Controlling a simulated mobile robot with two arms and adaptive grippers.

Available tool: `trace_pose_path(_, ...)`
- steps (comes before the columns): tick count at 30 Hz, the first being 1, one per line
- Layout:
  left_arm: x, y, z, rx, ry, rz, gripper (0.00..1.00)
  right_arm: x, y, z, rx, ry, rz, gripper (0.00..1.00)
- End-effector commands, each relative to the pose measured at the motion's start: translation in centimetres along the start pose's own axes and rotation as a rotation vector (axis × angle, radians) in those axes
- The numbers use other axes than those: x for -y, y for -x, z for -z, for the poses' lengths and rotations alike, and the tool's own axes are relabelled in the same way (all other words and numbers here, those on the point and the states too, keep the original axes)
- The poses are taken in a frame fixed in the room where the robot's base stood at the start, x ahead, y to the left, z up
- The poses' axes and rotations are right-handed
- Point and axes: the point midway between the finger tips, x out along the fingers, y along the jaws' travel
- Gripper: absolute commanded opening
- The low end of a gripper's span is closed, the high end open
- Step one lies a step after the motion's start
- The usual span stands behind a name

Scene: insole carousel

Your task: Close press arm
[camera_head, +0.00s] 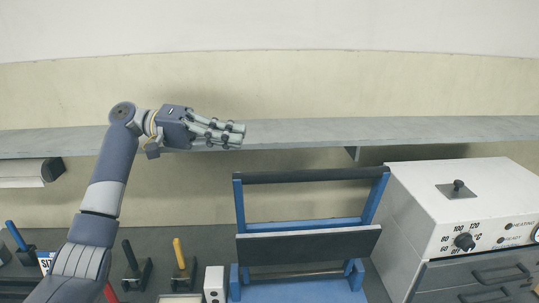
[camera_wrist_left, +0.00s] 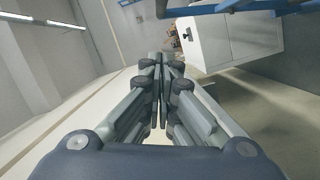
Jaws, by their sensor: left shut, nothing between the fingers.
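The press is a blue frame (camera_head: 240,213) standing on the bench in the head view. Its arm has a dark padded bar (camera_head: 312,175) across the top, raised above a wide dark plate (camera_head: 308,246) lower in the frame. My left gripper (camera_head: 240,134) is shut and empty. It is held level in front of the grey shelf, above and to the left of the bar, apart from it. In the left wrist view its fingers (camera_wrist_left: 161,95) are together, and a blue part of the press (camera_wrist_left: 225,7) shows at the top. My right gripper is not in view.
A white oven-like box (camera_head: 410,215) with knobs and drawers stands right of the press. A grey shelf (camera_head: 420,129) runs along the wall behind. Toggle clamps with a yellow handle (camera_head: 179,253) and a black handle (camera_head: 129,254) stand left of the press.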

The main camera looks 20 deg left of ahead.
Motion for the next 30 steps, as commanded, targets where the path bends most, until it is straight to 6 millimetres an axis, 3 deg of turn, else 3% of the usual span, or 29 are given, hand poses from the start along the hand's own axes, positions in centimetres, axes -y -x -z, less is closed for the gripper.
trace_pose_path(5,-0.4,-2.3,0.1,0.004,0.001,-0.001,0.00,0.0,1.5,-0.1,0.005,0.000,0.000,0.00)
trace_pose_path(15,-0.7,-9.7,0.1,0.004,0.002,-0.003,0.00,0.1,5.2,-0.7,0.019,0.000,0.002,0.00)
trace_pose_path(24,-0.2,-10.4,-2.9,0.001,0.002,0.001,0.00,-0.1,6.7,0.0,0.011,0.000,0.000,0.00)
trace_pose_path(30,-0.2,-10.6,-3.8,0.000,0.000,0.000,0.00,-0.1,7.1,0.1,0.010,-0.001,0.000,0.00)
